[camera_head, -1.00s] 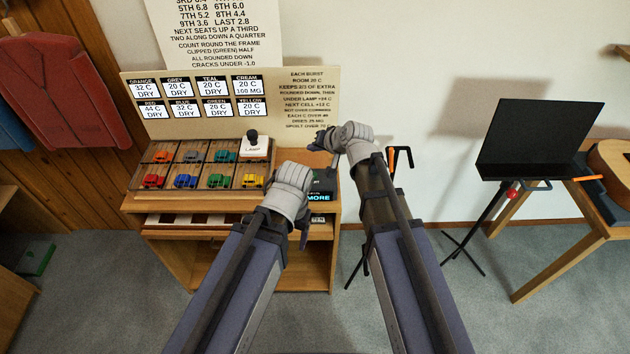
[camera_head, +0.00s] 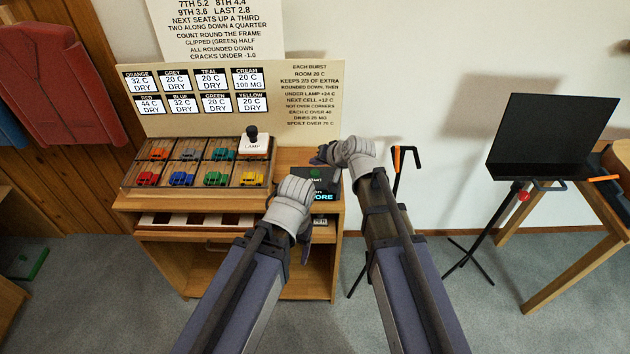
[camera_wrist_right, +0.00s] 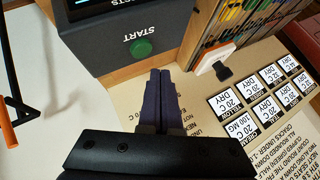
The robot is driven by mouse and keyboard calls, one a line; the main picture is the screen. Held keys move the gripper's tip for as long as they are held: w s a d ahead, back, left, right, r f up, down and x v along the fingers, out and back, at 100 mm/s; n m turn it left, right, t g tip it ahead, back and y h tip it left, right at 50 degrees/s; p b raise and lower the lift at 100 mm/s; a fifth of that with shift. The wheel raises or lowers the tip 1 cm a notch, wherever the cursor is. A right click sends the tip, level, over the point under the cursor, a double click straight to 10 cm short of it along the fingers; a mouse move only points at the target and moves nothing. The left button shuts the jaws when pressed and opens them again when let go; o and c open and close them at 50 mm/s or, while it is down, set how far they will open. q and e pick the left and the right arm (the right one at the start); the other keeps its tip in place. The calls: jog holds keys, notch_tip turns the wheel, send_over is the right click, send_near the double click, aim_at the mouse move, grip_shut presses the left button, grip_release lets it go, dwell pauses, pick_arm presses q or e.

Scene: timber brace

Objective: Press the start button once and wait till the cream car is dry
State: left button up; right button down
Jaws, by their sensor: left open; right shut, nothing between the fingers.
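The green start button (camera_head: 315,173) sits on the dark control box (camera_head: 327,184), also visible in the right wrist view (camera_wrist_right: 141,47). The lamp (camera_head: 255,143), a white block with a black knob, covers the tray's top right cell; no cream car is visible. The cream label (camera_head: 247,77) reads 20 C, 100 MG. My right gripper (camera_head: 322,152) is shut and empty behind the box; its fingers (camera_wrist_right: 160,85) show just beside the button, apart from it. My left gripper (camera_head: 303,243) is open, left of and below the box, its fingers mostly hidden by its wrist.
A wooden tray (camera_head: 122,184) holds several coloured cars on the cabinet (camera_head: 215,270). The label board (camera_head: 215,128) stands behind, with other labels reading DRY. A black music stand (camera_head: 540,135) and a table stand at right. Grey floor between is partly clear.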

aim_at(312, 170)
pick_arm(q)
jog(key=shift+f+b, duration=0.4)
jog(key=shift+f, duration=0.4)
pick_arm(e)
jog(key=shift+f, duration=0.85)
pick_arm(q)
jog(key=shift+f, duration=0.1)
pick_arm(e)
jog(key=shift+f, duration=0.1)
dwell(0.4)
pick_arm(q)
jog(key=shift+f+b, duration=0.25)
jog(key=shift+b, duration=0.15)
pick_arm(e)
jog(key=shift+f, duration=0.25)
pick_arm(q)
jog(key=shift+f+b, duration=0.4)
jog(key=shift+f, duration=0.05)
pick_arm(e)
jog(key=shift+f, duration=0.45)
pick_arm(q)
jog(key=shift+r, duration=0.1)
pick_arm(e)
jog(key=shift+r, duration=0.1)
pick_arm(q)
jog(key=shift+r+p, duration=0.75)
jog(key=shift+p, duration=0.1)
pick_arm(e)
jog(key=shift+r, duration=0.8)
